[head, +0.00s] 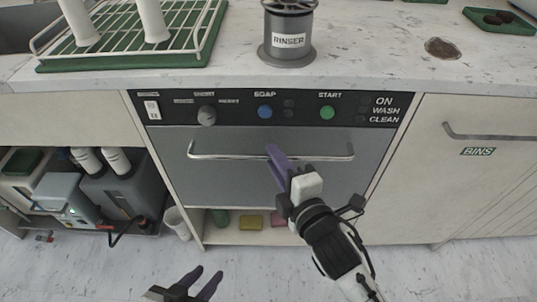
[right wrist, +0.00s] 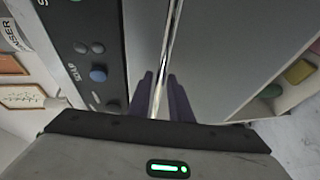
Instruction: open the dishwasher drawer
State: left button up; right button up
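The dishwasher drawer (head: 230,184) is a grey metal front under the black control panel, and it looks closed, flush with the counter. Its handle (head: 325,157) is a long horizontal silver bar, which also runs down the middle of the right wrist view (right wrist: 172,35).
The control panel (head: 360,108) has a knob and blue and green buttons. On the counter are a dish rack (head: 190,40) and a rinser (head: 288,40). A bins cabinet (head: 480,170) stands right. Sponges (head: 251,221) lie on the shelf below. Floor in front is clear.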

jog(key=shift+x, duration=0.75)
jog(key=shift+s, duration=0.1)
grip_shut()
